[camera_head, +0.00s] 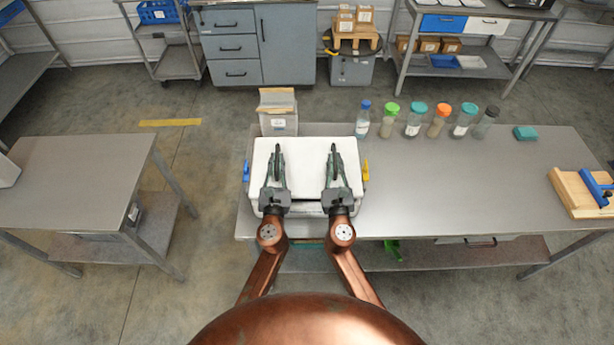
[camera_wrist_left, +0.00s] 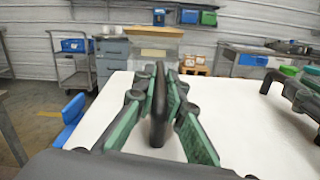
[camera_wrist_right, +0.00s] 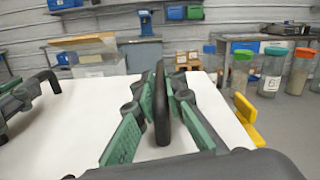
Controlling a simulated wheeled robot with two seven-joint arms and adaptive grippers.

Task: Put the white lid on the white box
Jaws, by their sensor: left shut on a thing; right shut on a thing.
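The white lid (camera_head: 305,165) lies flat over the white box (camera_head: 307,211) at the left end of the metal table. The lid hides most of the box; only a strip shows at the front, and I cannot tell if the lid is fully seated. My left gripper (camera_head: 275,165) is shut on the lid's left dark handle (camera_wrist_left: 158,110). My right gripper (camera_head: 335,165) is shut on the lid's right dark handle (camera_wrist_right: 161,110). A blue latch (camera_head: 246,171) is at the box's left side and a yellow latch (camera_head: 366,171) at its right.
An open clear container (camera_head: 278,122) stands close behind the lid. Several jars with coloured caps (camera_head: 414,119) line the table's back edge. A teal block (camera_head: 525,133) and a wooden fixture (camera_head: 583,193) are at the right. The table middle is clear.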

